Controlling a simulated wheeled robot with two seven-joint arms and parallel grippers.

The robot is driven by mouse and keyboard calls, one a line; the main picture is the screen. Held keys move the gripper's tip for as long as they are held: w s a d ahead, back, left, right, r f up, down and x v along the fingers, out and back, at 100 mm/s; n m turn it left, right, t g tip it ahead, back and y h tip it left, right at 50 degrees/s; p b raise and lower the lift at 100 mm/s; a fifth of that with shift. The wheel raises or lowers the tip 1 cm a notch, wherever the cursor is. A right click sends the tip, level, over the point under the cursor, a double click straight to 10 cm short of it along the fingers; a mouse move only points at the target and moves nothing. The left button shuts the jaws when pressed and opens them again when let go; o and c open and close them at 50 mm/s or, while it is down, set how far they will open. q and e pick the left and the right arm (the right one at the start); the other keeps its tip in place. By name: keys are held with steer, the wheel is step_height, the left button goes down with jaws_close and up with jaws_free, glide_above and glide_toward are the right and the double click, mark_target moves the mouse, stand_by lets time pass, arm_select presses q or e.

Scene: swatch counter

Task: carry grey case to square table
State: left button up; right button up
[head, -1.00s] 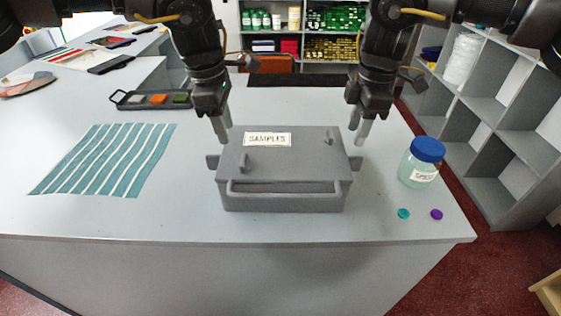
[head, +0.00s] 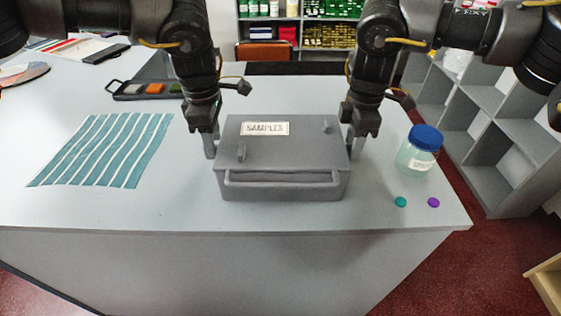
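The grey case (head: 283,157), labelled SAMPLES, sits flat and closed on the counter, with a bar handle along its front. My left gripper (head: 210,148) is down at the case's left side, where a side handle is now mostly hidden. My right gripper (head: 355,147) is down at the right side, and it hides the side handle there. The fingertips are close to the case, but whether they touch or grip the handles does not show. No square table can be made out for certain; a pale wooden piece of furniture (head: 547,285) is cut off at the lower right.
On the counter (head: 130,212), a jar with a blue lid (head: 417,149) and teal (head: 400,202) and purple (head: 433,202) discs are right of the case. A striped cloth (head: 105,150) and swatch tray (head: 150,89) are left. Grey shelving (head: 470,125) stands beyond the counter's right edge.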

arm_select(q)
steer(key=shift+f, duration=2)
arm_select(e)
steer(key=shift+f, duration=1.95)
arm_select(q)
steer(key=shift+s, duration=0.1)
jaws_close()
arm_select(e)
jaws_close()
arm_select(q)
steer(key=shift+r, duration=0.1)
arm_select(e)
steer(key=shift+r, duration=0.1)
